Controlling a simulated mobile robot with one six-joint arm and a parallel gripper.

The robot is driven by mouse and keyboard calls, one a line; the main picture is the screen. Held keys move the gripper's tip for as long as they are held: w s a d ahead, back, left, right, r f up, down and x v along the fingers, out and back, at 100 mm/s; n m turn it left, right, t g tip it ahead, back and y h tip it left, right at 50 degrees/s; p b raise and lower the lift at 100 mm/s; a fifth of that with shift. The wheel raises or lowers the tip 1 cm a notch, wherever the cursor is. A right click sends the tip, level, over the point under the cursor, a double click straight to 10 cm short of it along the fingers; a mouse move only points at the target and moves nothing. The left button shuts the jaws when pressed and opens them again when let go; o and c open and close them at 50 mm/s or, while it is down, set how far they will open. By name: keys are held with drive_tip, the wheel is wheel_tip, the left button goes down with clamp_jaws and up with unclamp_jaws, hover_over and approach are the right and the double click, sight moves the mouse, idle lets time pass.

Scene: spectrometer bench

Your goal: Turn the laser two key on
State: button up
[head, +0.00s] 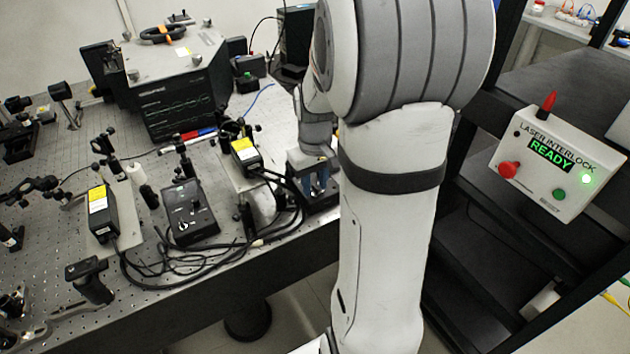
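My gripper (313,178) is at the bench's right front, low over a dark box (322,199) that it and my arm mostly hide. No key shows on that box from here, and I cannot tell whether the fingers touch anything or how far apart they are. A black control box (197,222) with a knob and a pale key-like switch (183,226) sits to the left, clear of my gripper. Two black laser heads with yellow labels, one at left (101,214) and one nearer my gripper (246,153), stand on the bench. I cannot read any laser number.
Black cables (200,262) loop along the bench's front. A black-fronted instrument (178,105) stands at the back. A white laser interlock box (556,165) at right reads READY, with a lit green lamp. My arm blocks the centre of the view.

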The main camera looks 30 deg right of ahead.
clamp_jaws()
idle(0.5)
drive_tip(key=m, duration=0.3)
drive_tip(key=shift+m, duration=0.3)
drive_tip(key=m+b, duration=0.1)
drive_tip(key=m, duration=0.2)
drive_tip(key=shift+m, duration=0.3)
drive_tip(key=m, duration=1)
drive_tip(key=shift+m+b, duration=0.3)
drive_tip(key=shift+b, duration=0.05)
